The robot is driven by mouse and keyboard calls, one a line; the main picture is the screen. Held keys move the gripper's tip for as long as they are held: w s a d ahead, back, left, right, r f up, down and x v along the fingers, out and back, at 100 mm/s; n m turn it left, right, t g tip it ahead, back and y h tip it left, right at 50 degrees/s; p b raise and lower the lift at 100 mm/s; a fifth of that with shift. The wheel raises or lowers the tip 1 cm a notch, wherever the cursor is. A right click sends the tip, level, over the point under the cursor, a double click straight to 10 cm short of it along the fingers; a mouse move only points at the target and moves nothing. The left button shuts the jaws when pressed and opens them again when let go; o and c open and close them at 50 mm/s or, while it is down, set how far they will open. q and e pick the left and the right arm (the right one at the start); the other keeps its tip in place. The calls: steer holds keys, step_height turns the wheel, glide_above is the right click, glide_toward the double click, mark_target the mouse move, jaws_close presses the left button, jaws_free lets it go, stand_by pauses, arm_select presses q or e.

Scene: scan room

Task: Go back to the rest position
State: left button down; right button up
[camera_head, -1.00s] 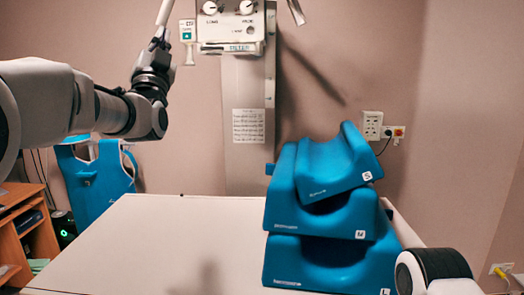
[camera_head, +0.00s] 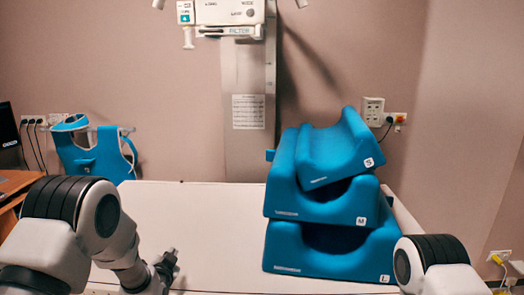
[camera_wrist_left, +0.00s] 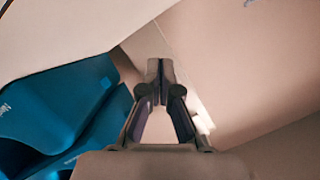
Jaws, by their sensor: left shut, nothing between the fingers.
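My left arm comes in low at the left of the head view, and its gripper (camera_head: 170,262) is over the near part of the white table (camera_head: 190,215). In the left wrist view the left gripper (camera_wrist_left: 160,68) has its fingertips together with nothing between them. My right arm shows only as a link at the lower right of the head view; its gripper is out of the frame. The left gripper is apart from the blue cushions and to their left in the head view.
Three blue cushions are stacked on the right of the table: S (camera_head: 335,150) on top, M (camera_head: 325,202) in the middle, L (camera_head: 325,255) at the bottom. A blue apron (camera_head: 95,155) hangs at the left wall. A column (camera_head: 248,150) stands behind the table. The table's left part is clear.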

arm_select(q)
steer(key=s+f+n+g, duration=0.2)
steer(key=s+f+g, duration=0.6)
steer(key=s+f, duration=1.45)
steer(key=s+n+g+h, duration=0.1)
steer(key=s+n+g, duration=0.3)
steer(key=s, duration=1.9)
steer(key=g, duration=0.2)
steer(key=shift+s+d+f+n+g, duration=0.25)
steer(key=shift+s+f+n+g, duration=0.05)
steer(key=shift+s+f+g, duration=0.1)
steer(key=shift+w, duration=0.1)
